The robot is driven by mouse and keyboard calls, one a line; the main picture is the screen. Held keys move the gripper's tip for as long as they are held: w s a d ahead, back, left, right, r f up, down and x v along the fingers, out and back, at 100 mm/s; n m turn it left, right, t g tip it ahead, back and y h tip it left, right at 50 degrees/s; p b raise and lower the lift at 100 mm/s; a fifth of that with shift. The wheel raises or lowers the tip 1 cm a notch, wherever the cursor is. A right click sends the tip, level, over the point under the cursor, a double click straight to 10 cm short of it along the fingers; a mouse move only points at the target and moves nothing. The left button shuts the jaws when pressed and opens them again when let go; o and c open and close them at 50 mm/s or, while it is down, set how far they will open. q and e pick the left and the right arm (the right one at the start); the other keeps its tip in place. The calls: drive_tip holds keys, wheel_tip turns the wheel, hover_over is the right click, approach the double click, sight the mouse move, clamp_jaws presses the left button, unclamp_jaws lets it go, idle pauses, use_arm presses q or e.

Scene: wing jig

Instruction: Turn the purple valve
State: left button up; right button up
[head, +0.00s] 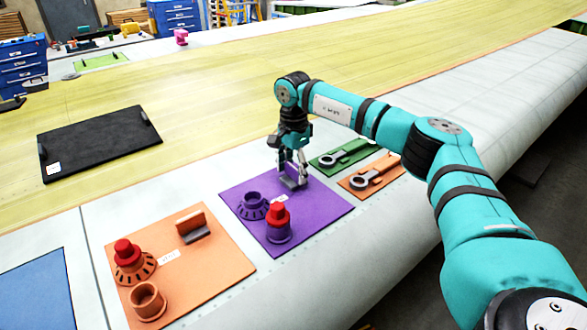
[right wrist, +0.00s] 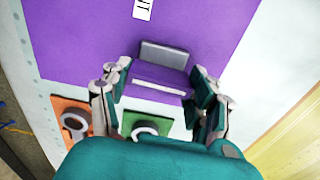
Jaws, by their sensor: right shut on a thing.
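The purple panel (head: 325,209) lies on the light surface in the head view, and it fills much of the right wrist view (right wrist: 75,45). The purple valve (right wrist: 163,82), an upright bar with a grey part (right wrist: 163,55) beside it, stands at the panel's far edge. My right gripper (head: 291,171) reaches down to it from above. In the right wrist view the fingers (right wrist: 158,85) stand at the bar's two ends, shut on it. In the head view the fingers partly hide the valve. My left gripper is not in view.
On the purple panel are a purple ring-shaped part (head: 253,206) and a red-capped purple post (head: 278,224). An orange panel (head: 225,256) with similar parts lies to the left. Green (head: 343,154) and orange (head: 385,178) plates with wrench-like parts lie right. A black board (head: 98,142) lies farther back.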

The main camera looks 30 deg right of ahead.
sight(293, 167)
drive_tip(key=m, duration=0.4)
drive_tip(key=shift+r+m, duration=0.1)
drive_tip(key=shift+m, duration=0.2)
drive_tip(key=m, duration=0.9)
drive_tip(key=shift+w+r, duration=0.1)
drive_tip(key=shift+m, duration=1.9)
drive_tip(key=o, duration=1.2)
wheel_tip(293, 167, up, 12)
drive_tip(key=shift+f, duration=0.1)
